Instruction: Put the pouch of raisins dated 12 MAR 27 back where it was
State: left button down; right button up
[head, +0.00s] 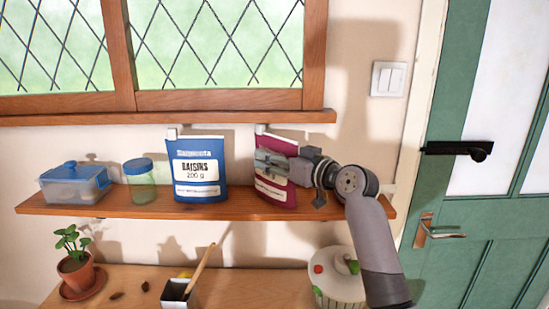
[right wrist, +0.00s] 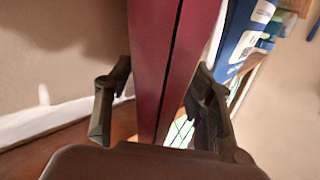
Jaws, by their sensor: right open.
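No date is legible on either pouch. My right gripper (head: 272,163) is open at the magenta pouch. In the right wrist view the magenta pouch (right wrist: 172,50) runs between the two open fingers (right wrist: 163,95); whether they touch it is unclear. The blue pouch (right wrist: 243,40) shows beyond the right finger. My left gripper is out of view.
A blue-lidded tub (head: 75,185) and a blue-lidded jar (head: 140,188) stand left on the shelf. Below are a potted plant (head: 75,255), a dark box with a wooden stick (head: 178,294) and a cupcake-shaped jar (head: 338,290). A green door (head: 480,270) stands right.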

jog(key=b+v, duration=0.4)
jog(key=v, duration=0.8)
